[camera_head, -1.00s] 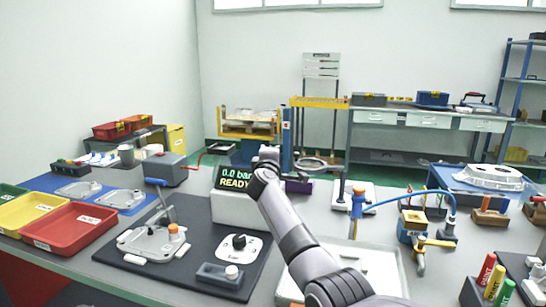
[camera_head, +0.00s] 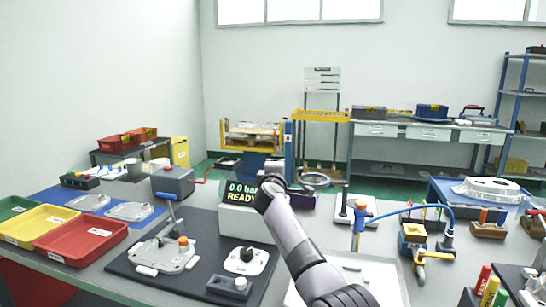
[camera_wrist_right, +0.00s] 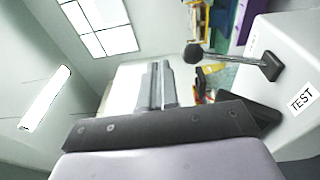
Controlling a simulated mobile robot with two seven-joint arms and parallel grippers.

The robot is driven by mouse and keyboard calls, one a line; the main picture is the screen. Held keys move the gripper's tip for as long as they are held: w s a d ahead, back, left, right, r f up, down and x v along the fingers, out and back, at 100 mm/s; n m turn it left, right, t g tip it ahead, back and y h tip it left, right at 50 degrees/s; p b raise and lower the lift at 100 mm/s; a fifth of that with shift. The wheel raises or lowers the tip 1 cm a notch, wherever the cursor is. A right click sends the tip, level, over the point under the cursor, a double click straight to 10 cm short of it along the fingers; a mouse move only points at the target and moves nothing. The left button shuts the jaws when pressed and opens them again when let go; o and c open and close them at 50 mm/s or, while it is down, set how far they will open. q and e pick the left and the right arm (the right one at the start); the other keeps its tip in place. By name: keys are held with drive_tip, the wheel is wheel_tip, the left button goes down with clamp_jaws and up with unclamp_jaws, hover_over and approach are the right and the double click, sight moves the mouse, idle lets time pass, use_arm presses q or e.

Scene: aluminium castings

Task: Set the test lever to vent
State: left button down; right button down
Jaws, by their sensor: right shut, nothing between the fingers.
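The test lever, a thin metal rod with a black ball knob (camera_wrist_right: 193,54), shows in the right wrist view. Its dark base is fixed to a pale housing (camera_wrist_right: 292,65) with a TEST label (camera_wrist_right: 301,98). My right gripper (camera_wrist_right: 158,70) is shut and empty, with the knob apart from it, to the right of its fingertips in that view. In the head view my right arm stands in front of the white tester (camera_head: 243,220), whose display (camera_head: 241,194) reads 0.0 bar READY. The lever and right fingertips cannot be made out there. My left gripper is not in view.
A dark mat (camera_head: 205,250) left of my arm holds a casting in a fixture (camera_head: 163,255) with a raised blue-handled lever (camera_head: 168,197). Red (camera_head: 80,240) and yellow (camera_head: 42,225) trays are further left. A blue-hosed tool (camera_head: 360,215) stands right of my arm.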

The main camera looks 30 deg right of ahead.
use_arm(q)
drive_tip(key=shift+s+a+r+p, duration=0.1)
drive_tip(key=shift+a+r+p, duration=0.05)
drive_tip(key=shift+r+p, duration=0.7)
use_arm(e)
drive_tip(key=s+a+r, duration=0.5)
drive_tip(key=s, duration=0.2)
drive_tip(key=shift+a+r, duration=0.25)
drive_tip(key=shift+r, duration=0.1)
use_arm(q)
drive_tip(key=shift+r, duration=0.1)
